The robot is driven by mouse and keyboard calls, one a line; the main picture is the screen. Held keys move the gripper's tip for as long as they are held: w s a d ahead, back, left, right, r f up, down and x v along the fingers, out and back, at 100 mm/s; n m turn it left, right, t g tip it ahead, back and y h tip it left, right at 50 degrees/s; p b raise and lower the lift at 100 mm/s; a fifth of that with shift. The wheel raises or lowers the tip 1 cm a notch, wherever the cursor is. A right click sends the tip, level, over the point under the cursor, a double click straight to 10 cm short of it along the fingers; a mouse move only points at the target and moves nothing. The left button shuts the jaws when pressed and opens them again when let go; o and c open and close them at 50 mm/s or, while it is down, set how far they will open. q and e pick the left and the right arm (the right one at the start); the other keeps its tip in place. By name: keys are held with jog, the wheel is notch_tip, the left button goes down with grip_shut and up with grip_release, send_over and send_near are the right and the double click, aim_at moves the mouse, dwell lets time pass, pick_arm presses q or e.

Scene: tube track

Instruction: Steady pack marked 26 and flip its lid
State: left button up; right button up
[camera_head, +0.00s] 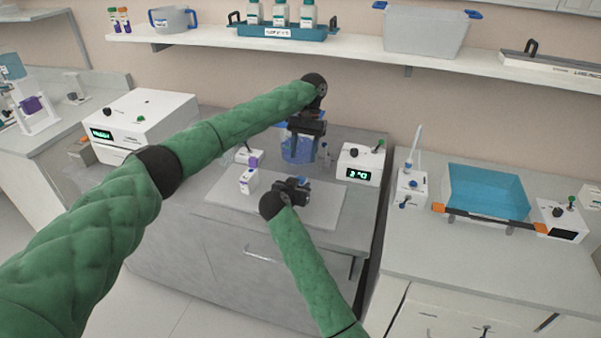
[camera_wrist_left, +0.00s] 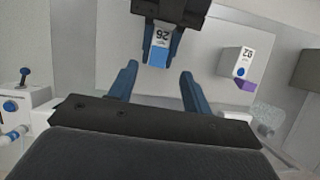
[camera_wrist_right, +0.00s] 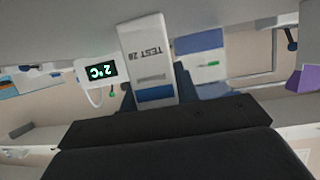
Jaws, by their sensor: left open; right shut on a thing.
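The pack marked 26 (camera_wrist_left: 161,42) is a small white carton with a blue end, held in my right gripper (camera_head: 291,186) above the grey mat (camera_head: 325,212). It fills the middle of the right wrist view (camera_wrist_right: 148,60), with its printed face showing. The head view mostly hides it behind the gripper. I cannot tell whether its lid is raised. My left gripper (camera_head: 303,135) is open and empty, higher and farther back. In the left wrist view its blue fingers (camera_wrist_left: 157,82) are spread just short of the pack's blue end, apart from it.
Another white carton with a purple end (camera_head: 248,180) stands on the mat beside the pack; it also shows in the left wrist view (camera_wrist_left: 236,62). A device with a green display (camera_head: 361,165) stands at the back right of this bench. A shelf (camera_head: 350,60) runs above.

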aim_at(301, 178)
pick_arm(q)
jog(key=x, duration=0.7)
jog(key=c, duration=1)
